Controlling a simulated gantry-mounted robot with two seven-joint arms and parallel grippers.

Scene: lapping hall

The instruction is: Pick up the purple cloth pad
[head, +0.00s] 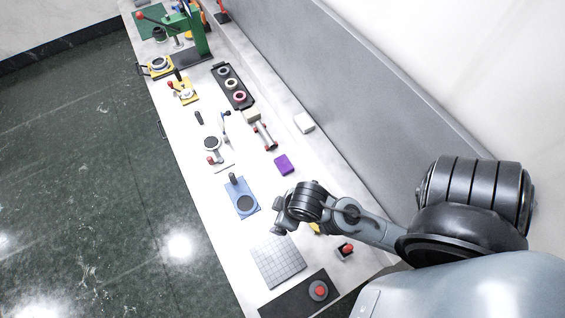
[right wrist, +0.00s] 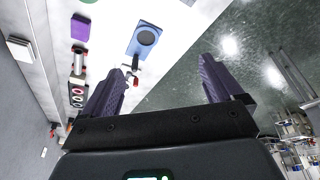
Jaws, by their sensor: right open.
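The purple cloth pad (head: 284,165) lies flat on the white bench, toward the wall side. It also shows at the upper left in the right wrist view (right wrist: 80,28). My right gripper (head: 277,229) is over the bench, nearer than the pad in the head view and apart from it. In the right wrist view its two dark purple fingers (right wrist: 164,67) are spread wide with nothing between them. The pad is outside the fingers, to their left. My left gripper is in neither view.
A blue plate with a dark disc (head: 242,197) and a grey grid plate (head: 278,262) lie near my right gripper. A red-ended tool (head: 264,137) and a white block (head: 304,123) lie beyond the pad. A grey panel (head: 330,90) stands along the bench's wall side.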

